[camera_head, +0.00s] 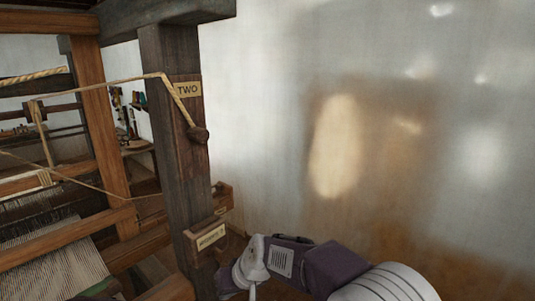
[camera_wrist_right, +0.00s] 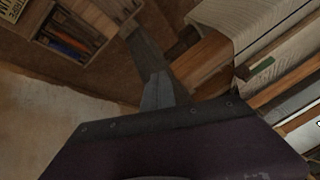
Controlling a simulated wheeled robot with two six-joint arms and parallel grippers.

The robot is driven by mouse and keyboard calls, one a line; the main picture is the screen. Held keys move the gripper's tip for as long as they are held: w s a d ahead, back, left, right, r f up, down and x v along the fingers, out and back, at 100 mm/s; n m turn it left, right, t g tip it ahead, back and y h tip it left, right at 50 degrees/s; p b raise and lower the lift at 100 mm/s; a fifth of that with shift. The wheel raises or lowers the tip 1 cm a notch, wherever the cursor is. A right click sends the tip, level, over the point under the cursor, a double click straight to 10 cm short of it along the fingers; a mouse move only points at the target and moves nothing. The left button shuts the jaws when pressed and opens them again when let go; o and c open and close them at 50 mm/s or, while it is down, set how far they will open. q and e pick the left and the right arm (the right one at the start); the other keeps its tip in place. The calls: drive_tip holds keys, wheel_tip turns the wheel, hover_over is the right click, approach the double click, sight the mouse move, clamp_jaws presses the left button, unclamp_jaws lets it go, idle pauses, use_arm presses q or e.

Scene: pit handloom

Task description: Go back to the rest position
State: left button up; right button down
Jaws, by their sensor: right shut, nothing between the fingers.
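My right arm (camera_head: 335,268) comes in from the bottom right of the head view, beside the dark loom post. Its gripper end is low in the picture and partly cut off by the bottom edge. In the right wrist view my right gripper (camera_wrist_right: 157,92) shows as narrow grey fingers closed together, with nothing between them. They are in front of the wooden loom parts and the floor. My left gripper does not show in either view.
The dark post (camera_head: 172,130) bears a "TWO" plate (camera_head: 188,89) and a rope (camera_head: 120,82). Woven cloth (camera_head: 65,275) lies left. A box of coloured items (camera_wrist_right: 72,38) shows in the wrist view. The pale wall (camera_head: 300,60) is bare.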

drive_tip(key=s+d+f+m+h, duration=0.2)
drive_tip(key=s+d+f, duration=0.1)
drive_tip(key=d, duration=0.6)
drive_tip(key=s+d+f+m+h, duration=0.1)
drive_tip(key=s+d+f, duration=0.2)
drive_tip(key=d, duration=0.7)
drive_tip(key=s+d+f+m+g+h, duration=0.2)
drive_tip(key=s+d+f, duration=0.2)
drive_tip(key=s+d, duration=0.5)
drive_tip(key=shift+s+d+b, duration=0.15)
drive_tip(key=shift+s+b, duration=0.2)
drive_tip(key=shift+s, duration=0.65)
drive_tip(key=shift+f, duration=0.1)
